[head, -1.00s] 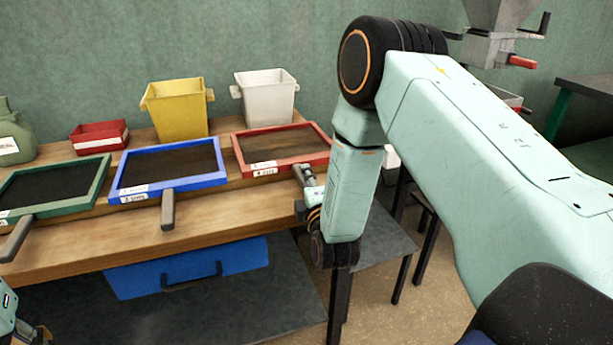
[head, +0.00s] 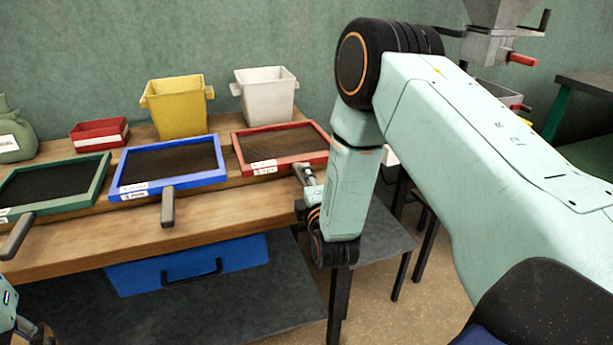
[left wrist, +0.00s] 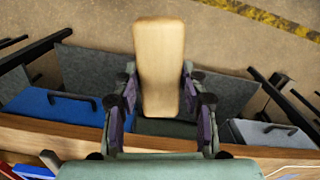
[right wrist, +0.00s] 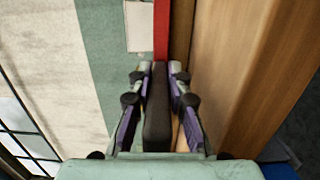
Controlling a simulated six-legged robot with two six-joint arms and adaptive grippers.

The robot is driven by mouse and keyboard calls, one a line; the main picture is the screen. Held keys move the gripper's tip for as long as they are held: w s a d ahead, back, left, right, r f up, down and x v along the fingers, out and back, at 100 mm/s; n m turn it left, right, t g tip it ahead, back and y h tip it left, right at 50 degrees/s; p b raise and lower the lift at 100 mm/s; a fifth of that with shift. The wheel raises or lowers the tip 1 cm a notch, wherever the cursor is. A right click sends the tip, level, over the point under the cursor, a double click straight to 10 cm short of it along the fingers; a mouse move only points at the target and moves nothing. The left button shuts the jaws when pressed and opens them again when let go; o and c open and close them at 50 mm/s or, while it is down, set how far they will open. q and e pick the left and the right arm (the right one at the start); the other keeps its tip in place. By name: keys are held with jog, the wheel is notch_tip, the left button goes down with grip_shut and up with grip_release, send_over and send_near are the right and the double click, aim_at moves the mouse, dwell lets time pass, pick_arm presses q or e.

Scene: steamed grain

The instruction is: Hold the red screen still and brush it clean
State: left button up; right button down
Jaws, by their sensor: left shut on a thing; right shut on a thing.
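The red screen (head: 238,150) lies on the wooden table at the right, a dark mesh in a red frame with a white label on its front edge. A tan patch shows at the mesh's front; I cannot tell what it is. My right gripper (right wrist: 157,78) is shut on the screen's dark handle (right wrist: 157,120), which points off the table's front; the red frame also shows in the right wrist view (right wrist: 161,30). My left gripper (left wrist: 158,98) is shut on a pale wooden brush handle (left wrist: 159,60). The bristles are hidden. In the head view the left arm barely shows at bottom left.
A blue screen (head: 116,180) and a green screen (head: 102,173) lie left of the red one. A yellow bin (head: 178,110), a white bin (head: 267,97) and a small red tray (head: 99,138) stand behind. A blue case (head: 190,268) sits below the table.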

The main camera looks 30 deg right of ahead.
jog(key=c, duration=1.2)
grip_release()
jog(key=shift+f, duration=0.1)
